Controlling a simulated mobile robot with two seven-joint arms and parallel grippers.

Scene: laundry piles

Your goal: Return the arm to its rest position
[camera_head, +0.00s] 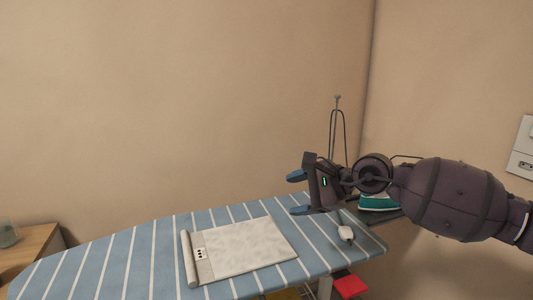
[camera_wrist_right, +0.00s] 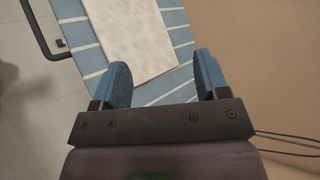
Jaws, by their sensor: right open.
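My right arm reaches in from the right in the head view. Its right gripper (camera_head: 296,193) is open and empty, above the right part of the striped ironing board (camera_head: 100,265). My left gripper does not show.
A teal iron (camera_head: 378,203) rests at the board's right end, partly behind my arm. A red item (camera_head: 350,286) sits below the board. A wooden table (camera_head: 25,250) stands at far left. Walls close off the back and right.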

